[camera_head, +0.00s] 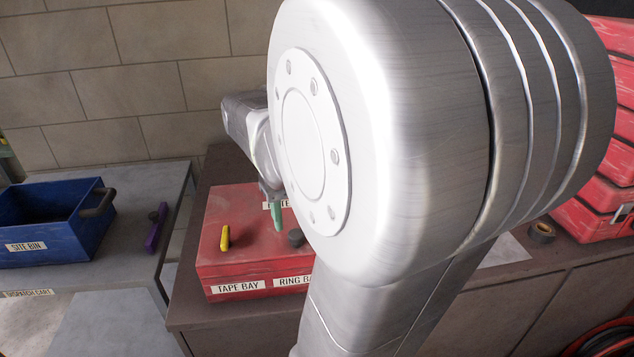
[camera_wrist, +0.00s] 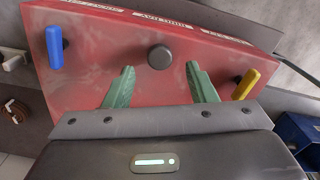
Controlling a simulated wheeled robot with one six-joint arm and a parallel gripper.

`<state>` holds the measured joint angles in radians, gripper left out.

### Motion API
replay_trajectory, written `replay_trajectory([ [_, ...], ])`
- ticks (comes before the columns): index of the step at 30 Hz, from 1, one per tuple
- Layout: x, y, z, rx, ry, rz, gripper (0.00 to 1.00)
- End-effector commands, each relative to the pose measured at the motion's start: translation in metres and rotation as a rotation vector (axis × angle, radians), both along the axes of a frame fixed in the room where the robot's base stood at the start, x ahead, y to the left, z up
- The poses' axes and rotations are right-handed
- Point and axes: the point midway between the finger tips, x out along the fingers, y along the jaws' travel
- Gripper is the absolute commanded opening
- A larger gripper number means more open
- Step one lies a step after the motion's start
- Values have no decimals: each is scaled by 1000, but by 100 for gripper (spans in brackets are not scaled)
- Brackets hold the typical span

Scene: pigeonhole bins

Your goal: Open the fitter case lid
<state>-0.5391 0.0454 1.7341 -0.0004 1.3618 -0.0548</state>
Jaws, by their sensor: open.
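The red fitter case (camera_head: 240,262) sits on a dark counter, with its lid (camera_head: 248,222) down. The lid bears a dark round knob (camera_head: 296,238), which in the wrist view (camera_wrist: 159,57) is near the middle of the red top. A yellow handle (camera_head: 225,237) also shows in the wrist view (camera_wrist: 246,84), with a blue handle (camera_wrist: 54,47) on the other side. My gripper (camera_wrist: 160,68) has green fingers spread apart and empty. The knob lies between and just past the fingertips in the wrist view; I cannot tell the height gap. My arm hides the case's right part in the head view.
A blue site bin (camera_head: 40,240) stands on the grey dispatch cart (camera_head: 130,278) at left, with a purple handle (camera_head: 155,228) near it. Red drawers (camera_head: 600,195) and a dark roll (camera_head: 541,232) are at right. A tiled wall (camera_head: 130,90) stands behind.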

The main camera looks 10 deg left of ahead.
Motion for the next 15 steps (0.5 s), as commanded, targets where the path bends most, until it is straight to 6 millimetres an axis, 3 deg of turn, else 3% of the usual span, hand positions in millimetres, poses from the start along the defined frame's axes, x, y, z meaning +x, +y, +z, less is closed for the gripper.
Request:
replay_trajectory([
  [6, 0, 0, -30, -1, 2, -1, 51],
  [15, 0, 0, -37, 1, -1, -1, 51],
])
